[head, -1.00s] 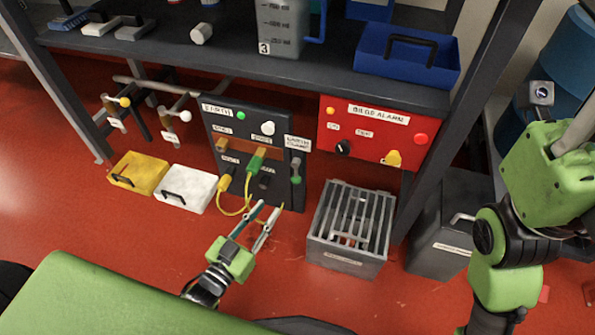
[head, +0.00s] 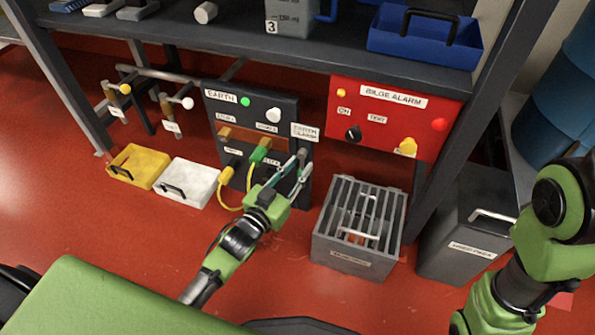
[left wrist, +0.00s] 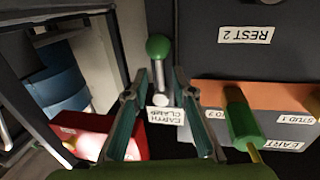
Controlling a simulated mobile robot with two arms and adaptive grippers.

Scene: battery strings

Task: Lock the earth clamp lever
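The earth panel (head: 228,105) is dark, with an "EARTH CLAMP" label at its right side. The earth clamp lever (left wrist: 160,72) has a green knob and a pale metal stem in the left wrist view, which shows the panel upside down. The knob lies away from the label, so the lever hangs down. In the head view my fingers largely cover it. My left gripper (head: 304,166) is at the lever. In the left wrist view its two fingers (left wrist: 157,84) stand apart on either side of the lever, with visible gaps. My right gripper is out of view.
A green plug (head: 259,153) and a yellow plug (head: 229,172) with yellow cables sit left of the lever. A red bilge alarm box (head: 380,122) is on the right. A grey slatted crate (head: 342,262) stands below it. Yellow and white trays lie left.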

